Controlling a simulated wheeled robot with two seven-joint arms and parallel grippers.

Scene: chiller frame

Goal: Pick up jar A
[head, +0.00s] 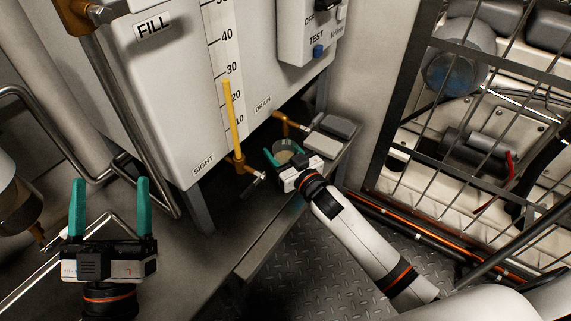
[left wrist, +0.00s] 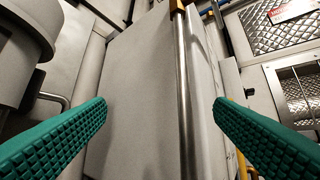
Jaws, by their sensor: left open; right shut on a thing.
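A small round jar (head: 286,146) with a greyish rim stands out between the teal fingers of my right gripper (head: 285,158), near the drain pipe. I take it for jar A, but no label shows. My right gripper is shut on it, and the gripper body hides its lower part, so I cannot tell whether it touches the bench. My left gripper (head: 110,207) is open and empty at the lower left. Its ribbed teal fingers also show wide apart in the left wrist view (left wrist: 160,125), with nothing between them.
The white tank (head: 180,90) stands behind, with a yellow sight tube (head: 231,115) and a brass drain pipe (head: 290,122). A grey flat box (head: 339,126) sits right of the jar. A wire cage (head: 470,100) is at the right. Metal tubing is near my left gripper.

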